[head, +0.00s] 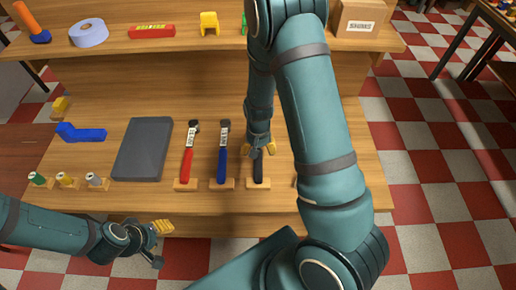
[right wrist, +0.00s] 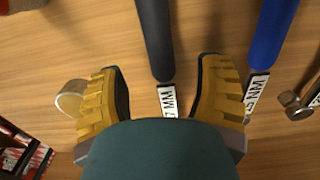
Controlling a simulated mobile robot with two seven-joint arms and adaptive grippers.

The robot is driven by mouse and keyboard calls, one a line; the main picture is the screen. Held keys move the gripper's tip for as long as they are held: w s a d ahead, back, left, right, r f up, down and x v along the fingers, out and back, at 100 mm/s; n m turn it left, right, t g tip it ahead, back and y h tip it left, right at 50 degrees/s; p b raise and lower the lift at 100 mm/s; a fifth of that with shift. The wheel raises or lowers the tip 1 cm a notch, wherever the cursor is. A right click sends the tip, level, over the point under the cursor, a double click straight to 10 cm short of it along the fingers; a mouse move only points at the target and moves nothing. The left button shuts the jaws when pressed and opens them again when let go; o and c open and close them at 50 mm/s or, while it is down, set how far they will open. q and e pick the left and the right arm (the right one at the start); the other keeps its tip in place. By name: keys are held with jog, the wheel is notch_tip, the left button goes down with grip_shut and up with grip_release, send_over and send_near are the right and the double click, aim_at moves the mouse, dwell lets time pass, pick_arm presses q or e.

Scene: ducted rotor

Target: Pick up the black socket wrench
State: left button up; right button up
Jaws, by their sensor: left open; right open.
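The black socket wrench (head: 259,172) lies on the shelf with its handle end at a small wooden block. Its head end is hidden behind my right arm and gripper in the head view. In the right wrist view its black handle (right wrist: 155,38) and white size tag (right wrist: 168,100) show between the fingers. My right gripper (right wrist: 160,92) is open, one yellow-padded finger on each side of the wrench, with visible gaps to both fingers. In the head view it is over the wrench's far part. My left gripper (head: 160,244) is open and empty at the front edge.
A blue wrench (head: 222,168) lies close left of the black one, then a red wrench (head: 187,165) and a grey slab (head: 143,148). Several spools (head: 67,180) and a blue tool (head: 82,133) are farther left. An upper shelf (head: 120,47) overhangs behind.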

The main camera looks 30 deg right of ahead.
notch_tip(320, 180, down, 5)
jog(key=shift+w+r, duration=0.15)
jog(key=shift+r, duration=0.05)
grip_shut()
